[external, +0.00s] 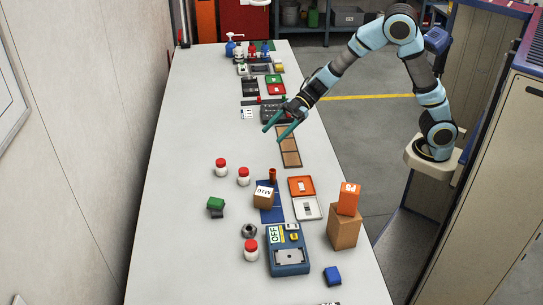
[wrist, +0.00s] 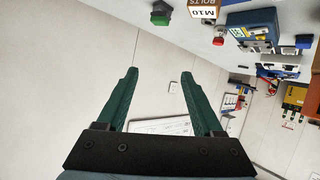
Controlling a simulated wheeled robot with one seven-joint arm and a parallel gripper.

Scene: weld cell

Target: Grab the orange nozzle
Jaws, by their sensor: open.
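A small orange-brown upright cylinder (external: 273,175), which looks like the orange nozzle, stands on the table in the external view. It is just behind a cardboard box marked M10 (external: 264,197), at the blue mat (external: 276,214). My gripper (external: 272,134) is open and empty above the table, farther back than the cylinder and clear of it. In the wrist view my gripper's two green fingers (wrist: 158,75) are spread with nothing between them. The M10 box (wrist: 204,10) shows at the top of that view; I cannot make out the nozzle there.
An orange box (external: 348,198) stands on a cardboard box (external: 343,228). The table's left side is clear.

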